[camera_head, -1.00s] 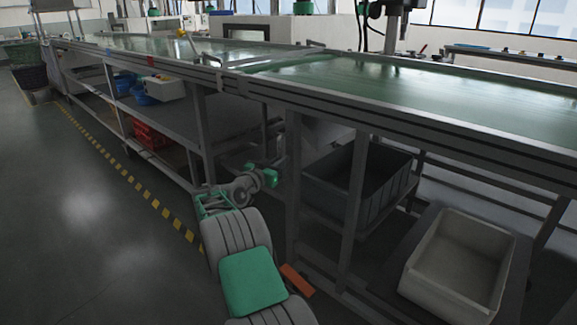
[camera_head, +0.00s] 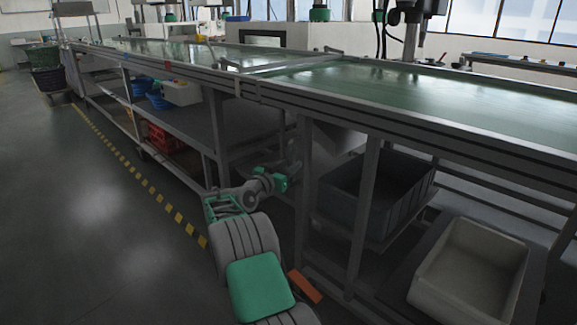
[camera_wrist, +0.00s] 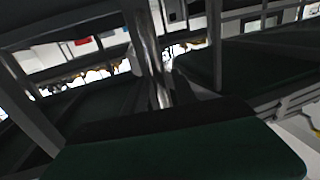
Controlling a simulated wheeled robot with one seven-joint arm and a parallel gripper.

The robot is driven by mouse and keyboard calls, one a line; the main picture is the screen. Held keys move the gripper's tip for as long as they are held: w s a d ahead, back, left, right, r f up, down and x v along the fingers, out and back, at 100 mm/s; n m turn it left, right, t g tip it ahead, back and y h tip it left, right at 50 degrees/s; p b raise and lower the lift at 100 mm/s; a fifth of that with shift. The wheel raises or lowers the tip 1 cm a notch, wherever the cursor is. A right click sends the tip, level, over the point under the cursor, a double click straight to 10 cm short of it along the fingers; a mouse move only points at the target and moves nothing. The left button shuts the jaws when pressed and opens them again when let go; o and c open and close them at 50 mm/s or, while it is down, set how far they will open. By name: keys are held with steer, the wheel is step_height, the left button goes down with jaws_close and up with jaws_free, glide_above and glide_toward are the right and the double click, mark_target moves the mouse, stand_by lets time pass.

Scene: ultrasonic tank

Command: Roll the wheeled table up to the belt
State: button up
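The belt (camera_head: 430,95) is a long green conveyor in a dark metal frame, running from the right foreground to the far left in the head view. A grey shelved table (camera_head: 190,120) stands along its left part. Small dark shapes at its feet may be casters; I cannot tell whether it is the wheeled table. My gripper (camera_head: 287,176) is at the end of my arm, low beside the belt's legs, and looks apart from the shelved table. Its fingers are too small to make out. The wrist view shows a shiny post and a dark green surface, with no clear fingers.
A dark grey bin (camera_head: 375,195) and a pale bin (camera_head: 470,270) sit under the belt on the right. A red crate (camera_head: 165,138) is on the lower left shelf. Open floor (camera_head: 95,220) lies left of the yellow-black floor line (camera_head: 150,188).

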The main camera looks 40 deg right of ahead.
steer(key=shift+s+d, duration=0.1)
steer(key=s+a+p, duration=0.1)
steer(key=a+p, duration=0.1)
steer(key=a, duration=0.5)
steer(key=shift+s+a, duration=0.3)
steer(key=shift+a, duration=0.05)
